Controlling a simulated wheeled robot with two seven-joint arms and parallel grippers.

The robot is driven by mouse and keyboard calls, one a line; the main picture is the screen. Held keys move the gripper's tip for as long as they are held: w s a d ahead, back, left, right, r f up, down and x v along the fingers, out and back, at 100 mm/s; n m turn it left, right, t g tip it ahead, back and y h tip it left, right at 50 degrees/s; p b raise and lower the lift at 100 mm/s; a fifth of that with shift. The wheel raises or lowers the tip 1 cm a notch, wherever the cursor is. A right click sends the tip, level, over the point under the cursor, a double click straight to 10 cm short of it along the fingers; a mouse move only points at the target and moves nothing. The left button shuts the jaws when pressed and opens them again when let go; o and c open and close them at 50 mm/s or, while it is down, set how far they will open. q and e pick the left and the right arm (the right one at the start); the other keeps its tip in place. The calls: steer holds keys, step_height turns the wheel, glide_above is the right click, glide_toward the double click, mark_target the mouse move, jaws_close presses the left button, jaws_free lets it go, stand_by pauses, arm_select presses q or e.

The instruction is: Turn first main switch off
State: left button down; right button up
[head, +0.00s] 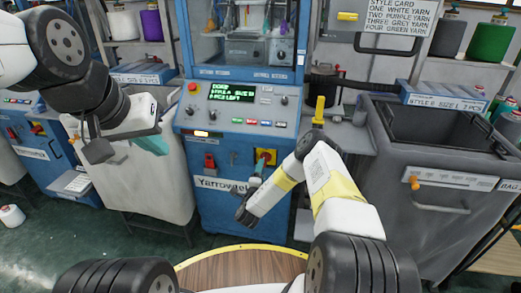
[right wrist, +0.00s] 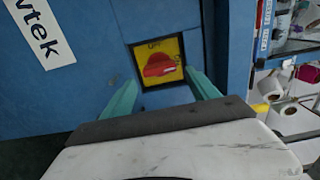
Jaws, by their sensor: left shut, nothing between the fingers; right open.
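The main switch is a red rotary knob (right wrist: 160,60) on a yellow plate in a dark frame on the front of the blue machine. Its handle lies roughly crosswise in the right wrist view, with small lettering above and to the right. In the head view the yellow plate (head: 270,154) is partly hidden by my right gripper (head: 257,168). That gripper is open, its two teal fingers on either side of the plate's lower edge and apart from the knob. My left gripper (head: 118,150) is shut and empty, in front of the white bin at left.
The blue machine (head: 223,215) has a lit display (head: 232,93) and a row of buttons above the switch. A red fitting (head: 210,163) sits left of the switch. A grey bin (head: 440,160) stands at right, a pale bin (head: 160,185) at left.

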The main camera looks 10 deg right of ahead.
steer(key=x, duration=0.7)
steer(key=shift+w+d+f, duration=0.1)
steer(key=shift+w+d, duration=0.2)
steer(key=c, duration=1.1)
